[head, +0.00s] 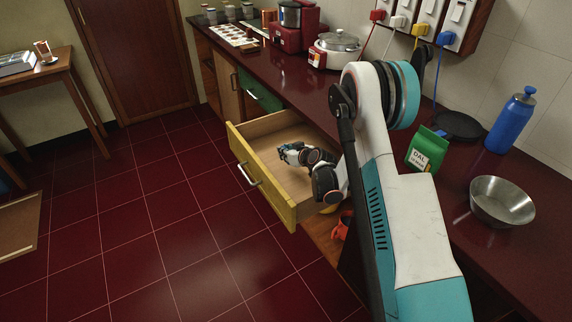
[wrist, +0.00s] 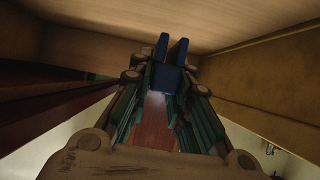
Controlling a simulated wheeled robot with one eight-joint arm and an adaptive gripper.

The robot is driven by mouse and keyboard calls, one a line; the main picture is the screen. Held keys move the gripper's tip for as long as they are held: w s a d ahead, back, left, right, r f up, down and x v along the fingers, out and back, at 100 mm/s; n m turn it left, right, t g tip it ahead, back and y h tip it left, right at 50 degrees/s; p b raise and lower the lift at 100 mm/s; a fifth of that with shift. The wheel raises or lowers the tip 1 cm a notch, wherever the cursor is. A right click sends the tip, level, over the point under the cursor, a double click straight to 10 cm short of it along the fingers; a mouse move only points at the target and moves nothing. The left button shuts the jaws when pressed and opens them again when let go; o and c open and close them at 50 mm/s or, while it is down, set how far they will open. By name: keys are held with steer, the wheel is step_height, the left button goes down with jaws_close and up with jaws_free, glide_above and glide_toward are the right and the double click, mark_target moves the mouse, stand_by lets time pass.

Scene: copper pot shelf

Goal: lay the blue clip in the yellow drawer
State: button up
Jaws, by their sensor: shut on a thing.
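The yellow drawer (head: 262,178) is pulled open under the dark red counter, with a bare pale wood inside. My gripper (head: 285,149) reaches into the drawer's space in the head view. In the wrist view my gripper (wrist: 168,70) is shut on the blue clip (wrist: 166,76), a dark blue piece between the fingers. The drawer's wooden inside (wrist: 205,18) shows close beyond the fingertips. I cannot tell whether the clip touches it. The clip is too small to make out in the head view.
A green drawer front (head: 260,91) is beside the yellow drawer. On the counter stand a green dal packet (head: 427,150), a steel bowl (head: 502,201), a blue bottle (head: 511,121) and a lidded cooker (head: 337,50).

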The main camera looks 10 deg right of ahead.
mark_target(286, 168)
steer(key=shift+f+b, duration=0.85)
steer(key=shift+f, duration=1.5)
steer(key=shift+r, duration=0.1)
steer(key=o, duration=0.8)
steer(key=shift+s+r, duration=0.15)
steer(key=shift+p+v, duration=0.9)
steer(key=shift+v, duration=2.65)
